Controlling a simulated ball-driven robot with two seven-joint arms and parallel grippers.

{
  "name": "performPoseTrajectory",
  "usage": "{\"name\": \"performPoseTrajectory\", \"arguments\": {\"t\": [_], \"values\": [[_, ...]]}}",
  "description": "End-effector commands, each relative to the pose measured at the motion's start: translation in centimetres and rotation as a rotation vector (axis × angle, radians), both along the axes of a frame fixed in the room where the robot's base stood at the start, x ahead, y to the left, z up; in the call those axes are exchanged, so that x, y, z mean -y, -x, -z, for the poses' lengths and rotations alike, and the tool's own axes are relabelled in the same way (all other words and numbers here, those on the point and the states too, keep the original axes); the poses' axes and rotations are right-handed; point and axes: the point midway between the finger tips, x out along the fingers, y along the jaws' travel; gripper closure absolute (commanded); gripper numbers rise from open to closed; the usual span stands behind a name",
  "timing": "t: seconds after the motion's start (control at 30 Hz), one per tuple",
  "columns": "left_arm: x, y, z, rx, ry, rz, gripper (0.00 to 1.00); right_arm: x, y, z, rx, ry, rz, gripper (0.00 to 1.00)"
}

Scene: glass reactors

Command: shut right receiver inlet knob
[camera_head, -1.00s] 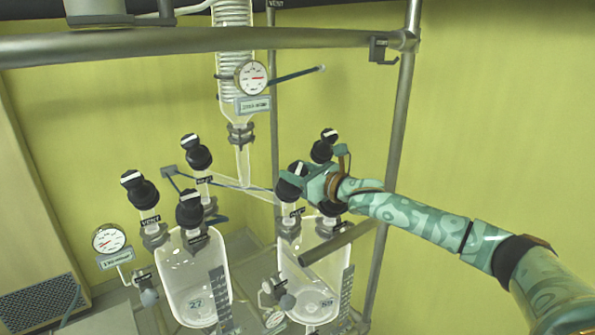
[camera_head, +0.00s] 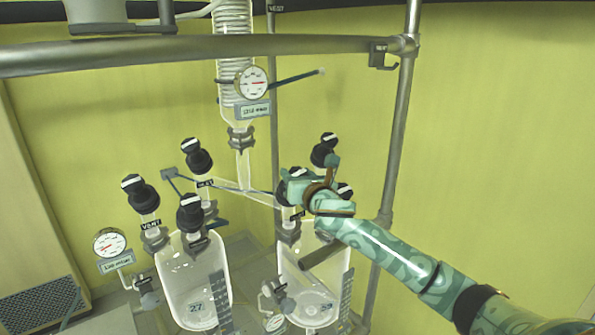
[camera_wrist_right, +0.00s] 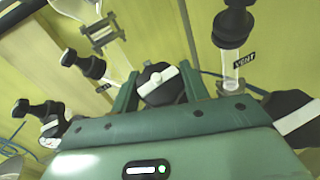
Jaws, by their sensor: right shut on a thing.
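The right receiver (camera_head: 312,300) is a clear glass vessel with several black knobs above it. My right gripper (camera_head: 298,187) is shut on the black knob (camera_head: 283,188) at the receiver's upper left, which it mostly hides in the head view. In the right wrist view, the held knob (camera_wrist_right: 160,84) sits between the two green fingers of the gripper (camera_wrist_right: 159,92), and its white stripe runs slantwise from lower left to upper right. I cannot read a label on it. My left gripper is not in view.
Another black knob (camera_head: 324,150) stands close behind my gripper, and one (camera_head: 345,191) shows to its right. The left receiver (camera_head: 193,292) and its knobs stand to the left. A metal rail (camera_head: 200,48) crosses above. The right wall side is open.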

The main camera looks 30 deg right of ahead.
Motion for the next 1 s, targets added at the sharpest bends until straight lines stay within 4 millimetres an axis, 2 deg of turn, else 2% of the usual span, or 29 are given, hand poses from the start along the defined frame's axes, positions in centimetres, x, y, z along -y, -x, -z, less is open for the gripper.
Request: {"name": "performPoseTrajectory", "arguments": {"t": [0.03,0.5,0.7,1.0], "values": [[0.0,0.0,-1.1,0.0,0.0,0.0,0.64,-0.1,0.0,-0.5,-0.004,-0.025,0.035,0.78],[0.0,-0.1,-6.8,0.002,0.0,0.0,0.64,-0.1,0.0,-0.5,-0.022,-0.249,0.424,0.78],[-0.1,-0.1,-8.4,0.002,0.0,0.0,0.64,-0.1,0.0,-0.3,-0.031,-0.344,0.588,0.78],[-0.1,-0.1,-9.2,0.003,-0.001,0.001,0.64,-0.1,0.0,-0.1,-0.041,-0.483,0.836,0.78]]}}
